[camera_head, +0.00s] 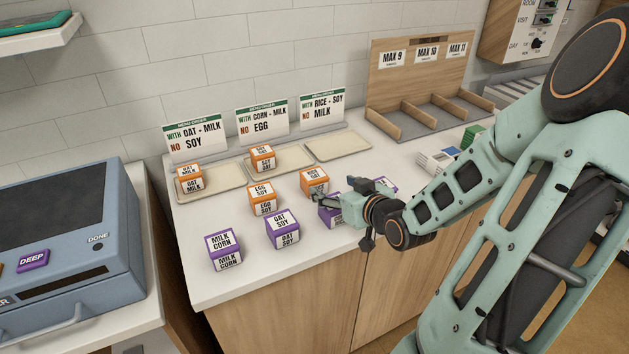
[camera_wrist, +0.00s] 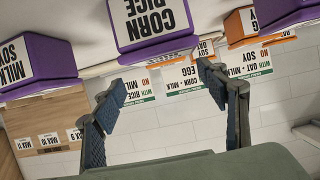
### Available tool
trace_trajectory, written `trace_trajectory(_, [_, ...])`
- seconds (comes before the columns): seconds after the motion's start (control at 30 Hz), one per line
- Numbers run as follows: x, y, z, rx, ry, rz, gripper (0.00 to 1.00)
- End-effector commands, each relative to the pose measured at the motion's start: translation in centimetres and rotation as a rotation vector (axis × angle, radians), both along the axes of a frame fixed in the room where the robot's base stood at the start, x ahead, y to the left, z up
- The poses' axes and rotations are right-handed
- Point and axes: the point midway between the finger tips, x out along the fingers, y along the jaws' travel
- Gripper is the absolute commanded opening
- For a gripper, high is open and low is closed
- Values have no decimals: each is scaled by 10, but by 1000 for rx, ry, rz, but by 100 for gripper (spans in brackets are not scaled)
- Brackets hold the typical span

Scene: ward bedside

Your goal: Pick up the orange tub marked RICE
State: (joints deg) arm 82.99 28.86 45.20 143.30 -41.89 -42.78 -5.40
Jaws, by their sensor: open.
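The orange tub marked RICE on its top label (camera_head: 313,178) stands on the white counter, in front of the empty right tray. My gripper (camera_head: 336,197) is open and empty, just right of and in front of this tub. A purple tub (camera_head: 330,211) stands partly hidden behind my gripper. In the wrist view, which is upside down, my open fingers (camera_wrist: 160,77) show with a purple tub marked CORN RICE (camera_wrist: 150,22) ahead of them. The RICE tub is mostly or wholly hidden there behind the purple one.
Orange tubs stand on the left tray (camera_head: 211,186), on the middle tray (camera_head: 289,160) and in front of it (camera_head: 264,197). Purple tubs (camera_head: 283,231) (camera_head: 222,249) stand at the counter's front, and another (camera_head: 384,186) right of my gripper. Menu cards (camera_head: 262,117) and a wooden rack (camera_head: 420,85) are behind.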

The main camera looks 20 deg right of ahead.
Motion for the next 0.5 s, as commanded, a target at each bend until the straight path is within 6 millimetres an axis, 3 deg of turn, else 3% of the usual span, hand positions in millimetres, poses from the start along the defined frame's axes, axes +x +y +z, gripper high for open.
trace_trajectory(0.23, [36, 2, -16, 2, -2, 4, 67])
trace_trajectory(0.5, [58, 5, -21, 0, -1, 3, 67])
